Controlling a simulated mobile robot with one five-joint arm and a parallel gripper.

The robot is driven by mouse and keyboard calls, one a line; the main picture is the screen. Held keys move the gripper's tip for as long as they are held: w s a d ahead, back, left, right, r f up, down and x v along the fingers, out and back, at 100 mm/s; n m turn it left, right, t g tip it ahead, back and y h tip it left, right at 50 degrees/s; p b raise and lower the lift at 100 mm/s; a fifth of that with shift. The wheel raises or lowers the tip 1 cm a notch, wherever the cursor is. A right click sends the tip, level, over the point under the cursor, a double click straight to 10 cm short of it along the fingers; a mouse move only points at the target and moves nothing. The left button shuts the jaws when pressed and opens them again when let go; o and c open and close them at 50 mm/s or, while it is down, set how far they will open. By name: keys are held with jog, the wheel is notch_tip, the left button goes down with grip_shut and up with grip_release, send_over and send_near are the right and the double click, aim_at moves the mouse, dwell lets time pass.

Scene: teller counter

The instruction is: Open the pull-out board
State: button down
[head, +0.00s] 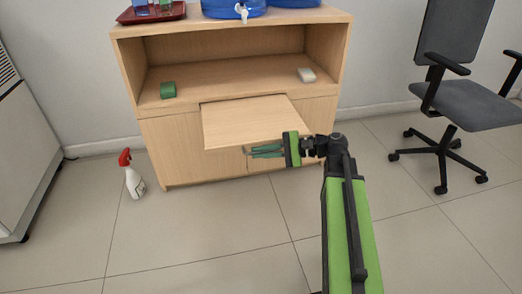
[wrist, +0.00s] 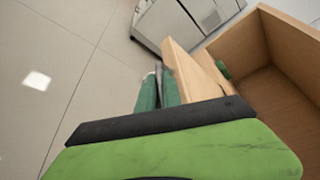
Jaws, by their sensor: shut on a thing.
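The pull-out board (head: 245,118) is a flat light-wood panel that sticks well out of the front of the wooden cabinet (head: 160,135), below its open shelf. My gripper (head: 258,151) is at the board's front edge, near its right corner in the head view. Its green fingers are shut on the board's handle, a thin grey bar that shows between them in the wrist view (wrist: 158,82). The fingers hide most of the handle. The board's edge (wrist: 190,75) lies just right of the fingers in the wrist view.
A green block (head: 168,90) and a white block (head: 306,75) lie on the shelf. A red tray (head: 150,14) and blue containers (head: 232,9) stand on top. A spray bottle (head: 133,178) stands on the floor at left, an office chair (head: 465,105) at right. The floor in front is clear.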

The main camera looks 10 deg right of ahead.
jog(key=shift+a, duration=0.1)
jog(key=c, duration=1.5)
grip_release()
jog(key=p+v, duration=0.3)
jog(key=v, duration=1.4)
jog(key=shift+d+r+p, duration=0.1)
jog(key=shift+d+p, duration=0.15)
jog(key=shift+p, duration=0.1)
